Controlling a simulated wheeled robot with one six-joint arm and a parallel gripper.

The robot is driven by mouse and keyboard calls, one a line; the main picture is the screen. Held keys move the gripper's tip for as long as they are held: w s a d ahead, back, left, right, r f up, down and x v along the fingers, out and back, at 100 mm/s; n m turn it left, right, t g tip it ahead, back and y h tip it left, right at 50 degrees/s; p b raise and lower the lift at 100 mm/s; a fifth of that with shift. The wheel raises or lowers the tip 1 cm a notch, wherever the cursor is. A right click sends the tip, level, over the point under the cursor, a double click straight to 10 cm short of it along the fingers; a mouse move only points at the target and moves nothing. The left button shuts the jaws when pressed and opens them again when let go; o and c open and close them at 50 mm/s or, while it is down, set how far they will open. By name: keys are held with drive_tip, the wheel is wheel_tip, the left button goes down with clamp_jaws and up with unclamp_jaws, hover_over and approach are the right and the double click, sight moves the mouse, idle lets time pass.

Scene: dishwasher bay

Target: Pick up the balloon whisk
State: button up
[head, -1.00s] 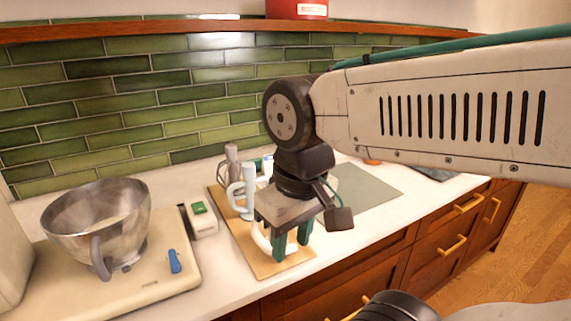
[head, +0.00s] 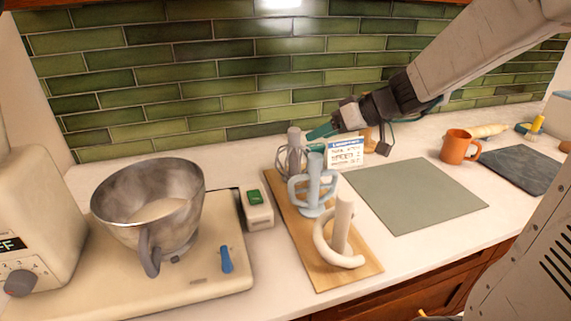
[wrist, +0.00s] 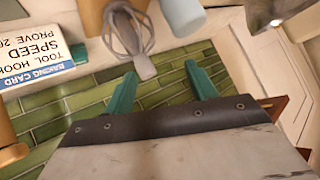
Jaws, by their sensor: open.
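The balloon whisk (head: 293,140) is a grey shaft with wire loops at the back of the wooden board (head: 345,277). In the wrist view, the whisk (wrist: 132,35) shows at the top, beyond the fingertips and left of the midline between them. My gripper (head: 318,131) is beside the whisk's upper shaft on its right in the head view, with teal fingers. In the wrist view, my gripper (wrist: 160,70) is open with nothing between its fingers. The whisk's lower part is partly hidden by the pale blue flat beater (head: 314,190).
A cream dough hook (head: 341,230) stands at the front of the board. A steel bowl (head: 150,205) on the mixer and a white box with green top (head: 257,209) are left. A green mat (head: 415,194) lies clear at right.

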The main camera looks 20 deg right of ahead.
sight(294, 136)
drive_tip(key=w+f+n, duration=0.1)
drive_tip(key=w, duration=0.1)
drive_tip(key=w+f+n+t+y, duration=0.1)
drive_tip(key=w, duration=0.1)
drive_tip(key=w+f+n, duration=0.1)
drive_tip(key=w, duration=0.1)
drive_tip(key=shift+w+a+n+t, duration=0.3)
drive_tip(key=shift+n+t, duration=0.1)
drive_tip(key=x, duration=0.5)
drive_tip(key=shift+w+a, duration=0.1)
drive_tip(key=shift+w, duration=0.15)
clamp_jaws()
